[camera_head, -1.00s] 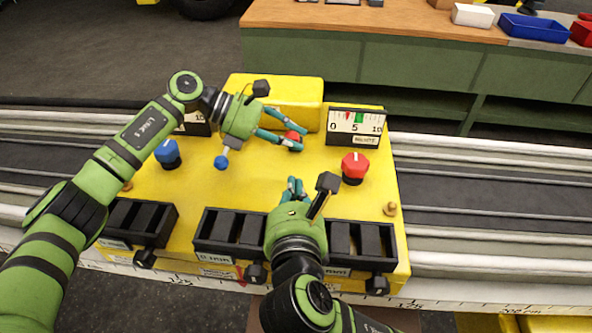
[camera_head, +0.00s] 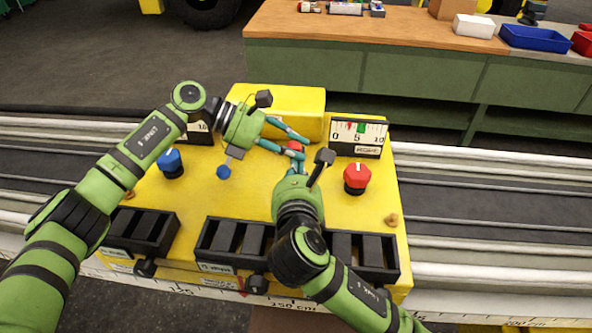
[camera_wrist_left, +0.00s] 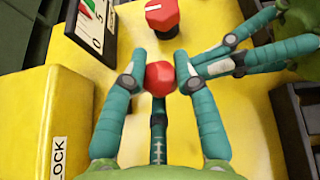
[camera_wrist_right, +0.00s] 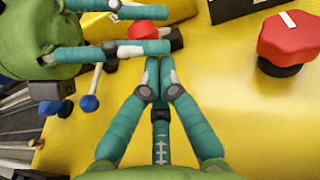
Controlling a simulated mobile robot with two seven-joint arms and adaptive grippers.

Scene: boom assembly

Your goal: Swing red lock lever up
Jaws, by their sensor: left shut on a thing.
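The red lock lever's rounded red knob (camera_wrist_left: 160,78) sits between the fingertips of my left gripper (camera_wrist_left: 160,66), which is shut on it above the yellow panel (camera_wrist_left: 240,125). In the head view the red knob (camera_head: 295,146) is partly hidden by the left fingers. My right gripper (camera_wrist_right: 160,62) is shut, its fingertips together with nothing seen between them. It comes in from the front, close beside the left fingers and the red knob (camera_wrist_right: 170,38). Whether it touches them I cannot tell.
A red dial knob (camera_head: 356,176) stands right of the grippers, below a gauge (camera_head: 358,136). A blue-tipped lever (camera_head: 223,171) and a blue dial knob (camera_head: 170,162) are to the left. A yellow block (camera_head: 285,105) rises behind. Black slotted boxes (camera_head: 140,232) line the front edge.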

